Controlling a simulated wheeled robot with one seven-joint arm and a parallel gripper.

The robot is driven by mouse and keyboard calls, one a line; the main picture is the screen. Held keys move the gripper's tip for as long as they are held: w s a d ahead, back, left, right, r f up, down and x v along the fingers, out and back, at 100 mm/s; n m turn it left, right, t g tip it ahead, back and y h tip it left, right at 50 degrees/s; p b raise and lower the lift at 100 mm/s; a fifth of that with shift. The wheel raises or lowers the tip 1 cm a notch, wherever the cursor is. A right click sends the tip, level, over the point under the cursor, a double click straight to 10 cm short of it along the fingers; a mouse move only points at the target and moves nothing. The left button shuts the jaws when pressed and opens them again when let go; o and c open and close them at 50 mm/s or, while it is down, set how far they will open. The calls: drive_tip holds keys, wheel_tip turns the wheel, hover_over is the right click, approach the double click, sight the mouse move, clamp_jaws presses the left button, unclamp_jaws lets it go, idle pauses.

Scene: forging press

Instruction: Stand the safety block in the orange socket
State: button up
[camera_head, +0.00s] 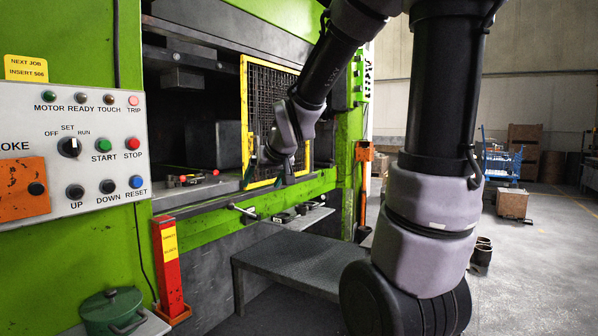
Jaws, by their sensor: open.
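The safety block (169,252) is a tall red post with a yellow label. It stands upright at the left, against the green press front, with its foot in or on a low orange socket (183,316). The inside of the socket and how deep the block sits cannot be seen. My gripper (272,172) is open and seems empty. It is well up and to the right of the block, in front of the yellow-framed mesh guard (277,95). I cannot tell whether it touches the guard.
A control panel (75,140) is at the left. A green lidded pot (111,310) stands beside the socket. Small tools (193,178) lie on the press ledge. A grey bench (290,264) stands below, with a narrow shelf behind it. Open floor (540,260) lies right.

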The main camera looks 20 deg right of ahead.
drive_tip(key=s+d+r+m+g, duration=0.1)
drive_tip(key=s+r+m, duration=0.1)
drive_tip(key=s, duration=0.7)
drive_tip(key=s+r+m+g+y, duration=0.1)
drive_tip(key=s+r, duration=0.2)
drive_tip(key=s, duration=0.7)
drive_tip(key=shift+s+d+m+g, duration=0.3)
drive_tip(key=shift+d+m+g, duration=0.05)
drive_tip(key=shift+m+g, duration=0.05)
drive_tip(key=shift+r, duration=0.1)
